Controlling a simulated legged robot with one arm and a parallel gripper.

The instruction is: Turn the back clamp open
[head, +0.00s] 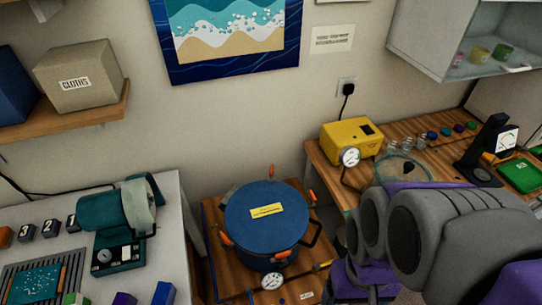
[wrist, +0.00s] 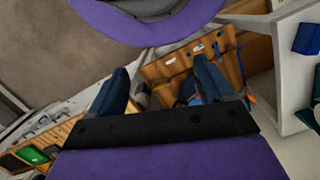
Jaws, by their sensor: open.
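A round pot with a blue lid (head: 265,217) stands on a wooden board at the lower middle of the head view. Orange clamp handles sit around its rim. The back clamp (head: 271,171) is at the rim's far side, its orange handle sticking up. Another clamp (head: 312,198) is at the right and one (head: 225,240) at the front left. My gripper (wrist: 161,66) shows in the wrist view with its two dark fingers spread and nothing between them. It is apart from the back clamp, and I cannot make that clamp out in the wrist view.
A yellow pump (head: 350,138) stands on the wooden bench behind right. A teal machine (head: 117,222) is on the left table. My arm fills the lower right. The wall behind the pot is clear below the picture (head: 231,38).

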